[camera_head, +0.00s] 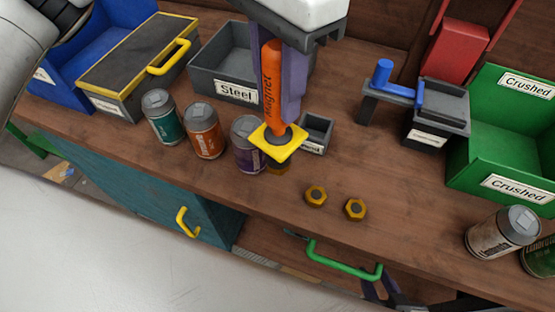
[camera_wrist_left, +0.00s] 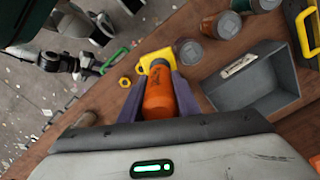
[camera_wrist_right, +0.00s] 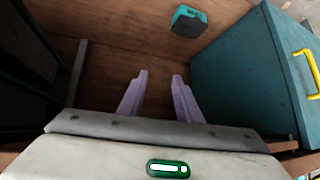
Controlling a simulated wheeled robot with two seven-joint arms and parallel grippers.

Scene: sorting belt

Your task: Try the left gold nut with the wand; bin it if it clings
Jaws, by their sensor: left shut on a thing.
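My left gripper (camera_head: 278,112) is shut on the orange magnet wand (camera_head: 271,75), held upright over the bench. The wand has a yellow square plate (camera_head: 291,148) near its lower end. A gold piece (camera_head: 279,169) shows just under the plate, mostly hidden; I cannot tell whether it touches the wand. Two gold nuts (camera_head: 316,196) (camera_head: 355,209) lie apart on the wood to the right. The left wrist view shows the wand (camera_wrist_left: 160,98), its plate (camera_wrist_left: 157,58) and one gold nut (camera_wrist_left: 125,82). My right gripper (camera_wrist_right: 158,82) is open and empty, low beside a teal cabinet (camera_wrist_right: 250,75).
A grey Steel bin (camera_head: 209,80) and a small grey box (camera_head: 317,130) stand behind the wand. Several cans, including a purple one (camera_head: 245,150), stand left of it. A green Crushed bin (camera_head: 485,145) is at right. A green handle (camera_head: 342,262) lies below the bench edge.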

